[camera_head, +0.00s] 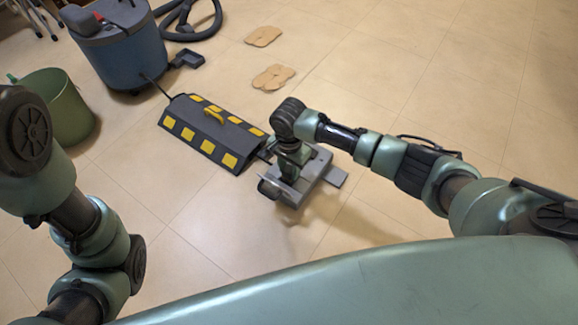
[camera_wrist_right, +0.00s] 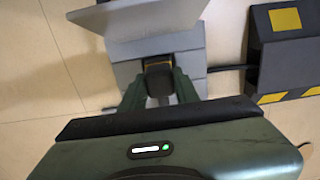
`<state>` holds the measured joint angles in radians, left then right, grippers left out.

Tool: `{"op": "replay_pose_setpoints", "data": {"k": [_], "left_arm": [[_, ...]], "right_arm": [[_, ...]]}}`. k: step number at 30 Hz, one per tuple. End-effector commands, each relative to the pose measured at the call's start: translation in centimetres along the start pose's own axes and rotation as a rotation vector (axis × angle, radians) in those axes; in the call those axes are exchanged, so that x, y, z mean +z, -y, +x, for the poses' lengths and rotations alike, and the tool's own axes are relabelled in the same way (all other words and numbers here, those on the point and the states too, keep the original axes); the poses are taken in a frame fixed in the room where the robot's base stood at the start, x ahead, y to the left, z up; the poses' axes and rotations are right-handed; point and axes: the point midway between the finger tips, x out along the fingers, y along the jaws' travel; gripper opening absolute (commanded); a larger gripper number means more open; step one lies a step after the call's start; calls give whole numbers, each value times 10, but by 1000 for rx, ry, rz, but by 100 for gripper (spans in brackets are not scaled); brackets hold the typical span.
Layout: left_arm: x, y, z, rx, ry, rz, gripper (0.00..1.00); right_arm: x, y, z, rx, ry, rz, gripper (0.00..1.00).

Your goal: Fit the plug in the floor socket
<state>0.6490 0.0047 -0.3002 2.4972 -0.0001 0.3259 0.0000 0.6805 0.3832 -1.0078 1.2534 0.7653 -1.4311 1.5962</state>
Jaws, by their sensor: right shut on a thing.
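The floor socket (camera_head: 312,178) is a grey box on the tiles, with a light grey flap raised at its front left in the head view. The flap (camera_wrist_right: 140,18) also shows at the top of the right wrist view. My right gripper (camera_head: 288,165) points down over the socket. In the wrist view my right gripper (camera_wrist_right: 158,82) is shut on the dark plug (camera_wrist_right: 158,76), which has an orange-yellow band near its far end. The plug is over the grey box; I cannot tell whether it sits in the opening. My left arm shows at the left, but its gripper is out of view.
A black and yellow cable ramp (camera_head: 215,133) lies beside the socket, and a dark cable (camera_wrist_right: 226,68) runs from it towards the socket. A blue vacuum cleaner (camera_head: 125,52), a green bin (camera_head: 58,112) and brown floor pads (camera_head: 272,77) stand further off.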

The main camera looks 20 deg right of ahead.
Motion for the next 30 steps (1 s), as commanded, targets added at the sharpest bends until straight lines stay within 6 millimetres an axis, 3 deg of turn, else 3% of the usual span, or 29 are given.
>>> {"op": "replay_pose_setpoints", "data": {"k": [10,11,13,20,23,30], "left_arm": [[-1,0,2,3,-7,1,0],[-2,0,2,3,-8,1,0],[-2,0,3,4,-10,1,0],[-2,-1,4,5,-12,2,0],[-2,-1,3,4,-12,2,0],[-2,0,3,4,-10,2,0]], "right_arm": [[0,0,5,0,-1,0,0],[0,0,5,0,-1,0,36],[0,0,5,0,-1,0,56],[0,0,5,0,-1,0,56],[0,0,6,1,-1,0,74],[0,0,6,1,0,0,74]]}}
